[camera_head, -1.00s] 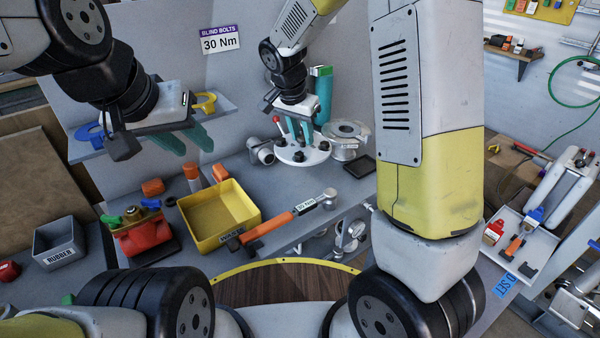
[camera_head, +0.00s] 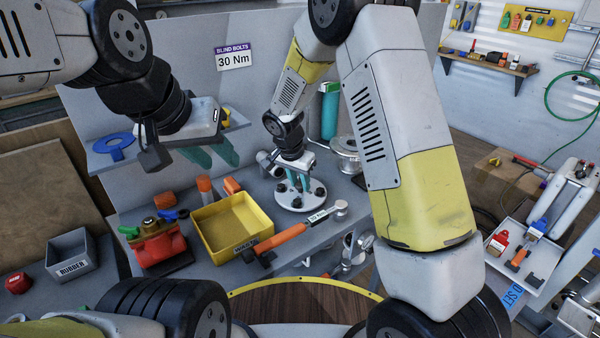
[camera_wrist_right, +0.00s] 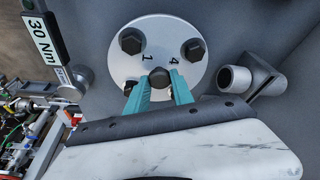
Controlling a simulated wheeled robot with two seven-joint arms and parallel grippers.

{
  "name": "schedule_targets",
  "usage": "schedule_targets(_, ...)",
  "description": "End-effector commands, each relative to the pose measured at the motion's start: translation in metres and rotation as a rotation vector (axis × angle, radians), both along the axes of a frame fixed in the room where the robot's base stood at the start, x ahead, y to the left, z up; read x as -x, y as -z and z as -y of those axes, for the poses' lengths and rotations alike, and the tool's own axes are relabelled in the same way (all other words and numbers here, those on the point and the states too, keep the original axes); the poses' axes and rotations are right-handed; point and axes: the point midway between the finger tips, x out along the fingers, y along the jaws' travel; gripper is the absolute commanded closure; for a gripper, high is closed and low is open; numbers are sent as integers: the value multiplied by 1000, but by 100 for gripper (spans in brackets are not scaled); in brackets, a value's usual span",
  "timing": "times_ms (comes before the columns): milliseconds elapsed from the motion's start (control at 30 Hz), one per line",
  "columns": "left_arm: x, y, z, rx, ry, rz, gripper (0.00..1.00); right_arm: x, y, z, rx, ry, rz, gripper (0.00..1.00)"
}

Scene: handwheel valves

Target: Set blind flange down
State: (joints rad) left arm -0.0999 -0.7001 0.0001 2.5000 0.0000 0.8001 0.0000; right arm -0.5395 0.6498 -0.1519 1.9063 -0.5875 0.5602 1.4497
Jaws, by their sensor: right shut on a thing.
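The blind flange (camera_head: 290,201) is a light grey disc with dark bolt heads and a dark central knob. It is level over the grey bench, behind the torque wrench; whether it touches the bench I cannot tell. My right gripper (camera_head: 299,181) points down and is shut on the knob. In the right wrist view the disc (camera_wrist_right: 125,63) shows numbers 1 and 4, and the teal fingers (camera_wrist_right: 160,88) flank the knob. The near part of the disc is hidden by the gripper. My left gripper (camera_head: 211,157) is open and empty, above the bench at left.
The orange torque wrench (camera_head: 290,233) lies just in front of the flange. A yellow bin (camera_head: 205,249) and red valve (camera_head: 158,246) stand left. A flanged pipe piece (camera_head: 345,150) stands behind right; a grey pipe fitting (camera_wrist_right: 238,80) is close to the disc.

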Motion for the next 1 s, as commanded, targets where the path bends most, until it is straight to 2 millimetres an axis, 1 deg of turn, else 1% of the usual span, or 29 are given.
schedule_targets(33,0,0,0,0,0,0,64,0,7,0,2,-2,0,100)
schedule_targets(100,0,0,0,0,0,0,64,-1,11,0,0,-1,1,100)
schedule_targets(467,0,0,0,0,0,0,64,-1,15,-1,-1,-2,3,100)
schedule_targets(500,0,0,0,0,0,0,64,0,16,0,-1,-1,0,68)
schedule_targets(600,0,0,0,0,0,0,64,0,16,0,-1,-1,0,50)
schedule_targets(900,0,0,0,0,0,0,64,0,15,0,-1,0,0,50)
schedule_targets(1000,0,0,0,0,0,0,64,0,9,0,-1,-1,2,50)
